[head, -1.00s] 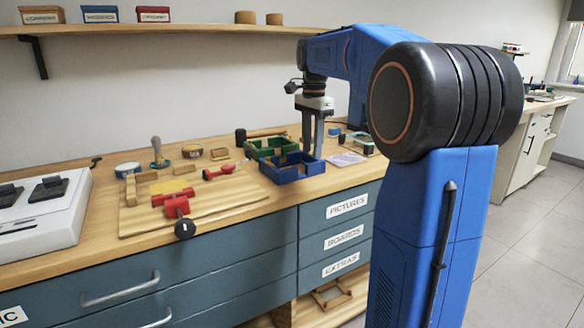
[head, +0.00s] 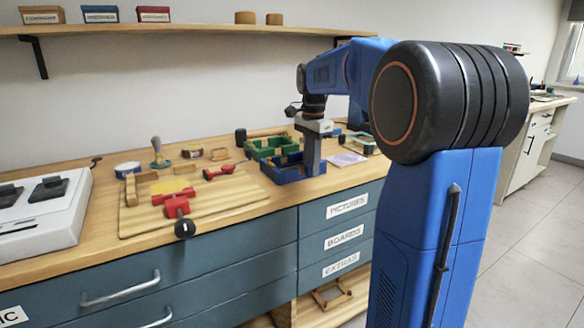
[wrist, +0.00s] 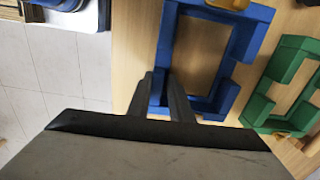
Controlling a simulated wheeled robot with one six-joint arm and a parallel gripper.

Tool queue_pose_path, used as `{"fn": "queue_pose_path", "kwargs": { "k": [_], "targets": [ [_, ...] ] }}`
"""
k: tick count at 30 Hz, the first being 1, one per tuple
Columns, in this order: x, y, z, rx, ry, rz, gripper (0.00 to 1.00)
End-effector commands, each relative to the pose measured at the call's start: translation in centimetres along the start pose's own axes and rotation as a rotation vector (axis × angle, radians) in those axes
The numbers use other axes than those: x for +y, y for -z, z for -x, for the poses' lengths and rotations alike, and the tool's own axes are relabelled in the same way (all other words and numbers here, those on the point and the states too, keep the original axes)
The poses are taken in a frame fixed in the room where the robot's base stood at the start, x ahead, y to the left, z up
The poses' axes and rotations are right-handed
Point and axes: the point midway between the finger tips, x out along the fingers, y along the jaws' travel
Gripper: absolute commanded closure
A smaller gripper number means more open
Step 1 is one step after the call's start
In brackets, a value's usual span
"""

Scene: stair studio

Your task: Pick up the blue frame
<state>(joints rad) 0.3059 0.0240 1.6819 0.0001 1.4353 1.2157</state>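The blue frame (head: 284,174) lies on the wooden worktop, an open rectangle with raised walls and gaps in its sides. In the wrist view the blue frame (wrist: 229,105) fills the upper middle. My gripper (head: 311,172) points down at its right-hand end in the head view. In the wrist view my gripper's two fingers (wrist: 157,78) are close together, one on each side of a frame wall near a corner. Whether they press on the wall cannot be told. The fingers hide part of that corner.
A green frame (head: 259,149) lies just behind the blue one, close beside it; it also shows in the wrist view (wrist: 289,83). A pink sheet (head: 346,159) lies to the right. A wooden board (head: 220,202) with red clamps (head: 177,207) is to the left. The worktop's front edge is near.

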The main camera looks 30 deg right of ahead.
Motion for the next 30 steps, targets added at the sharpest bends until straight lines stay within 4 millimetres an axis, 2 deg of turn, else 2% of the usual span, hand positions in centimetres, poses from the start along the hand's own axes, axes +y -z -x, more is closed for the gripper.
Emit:
{"fn": "queue_pose_path", "kwargs": {
  "k": [10, 13, 17, 24, 30],
  "targets": [
    [0.0, 0.0, 0.1, 0.000, 0.000, 0.000, 1.00],
    [-0.1, 0.0, 0.7, 0.001, 0.002, 0.000, 1.00],
    [-0.1, 0.0, 2.4, 0.001, 0.003, 0.000, 1.00],
    [-0.1, 0.0, 6.8, 0.001, 0.003, 0.000, 1.00],
    [-0.1, 0.0, 9.3, 0.001, 0.001, 0.004, 1.00]
  ]
}}
